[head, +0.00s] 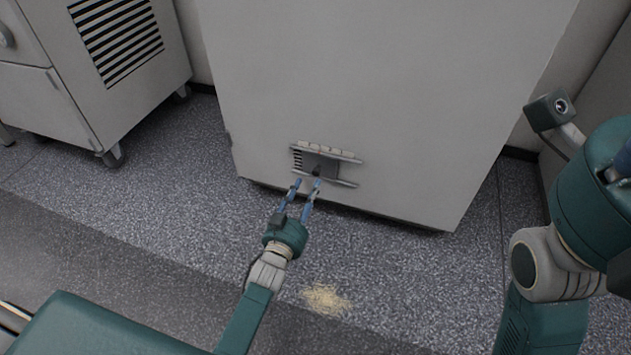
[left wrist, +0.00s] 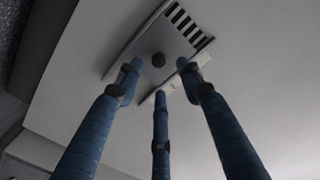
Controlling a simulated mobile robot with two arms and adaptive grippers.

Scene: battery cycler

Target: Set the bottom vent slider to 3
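The bottom vent slider (head: 321,165) is a grey plate between two rails, low on the front of the large grey cabinet. It has a dark round knob (head: 316,171), which also shows in the left wrist view (left wrist: 158,60). Dark vent slots (left wrist: 187,24) are uncovered at one end. A pale label strip (head: 320,149) runs along the top rail; a "2" (left wrist: 172,87) is readable on it in the wrist view. My left gripper (head: 308,181) is open, its blue fingers spread just in front of the knob. Whether they touch anything is unclear. My right gripper is out of view.
The large grey cabinet (head: 370,80) fills the middle. A second cabinet with a louvred grille (head: 115,35) stands at the left. A patch of pale grains (head: 326,298) lies on the speckled floor (head: 170,210). My right arm is at the right edge.

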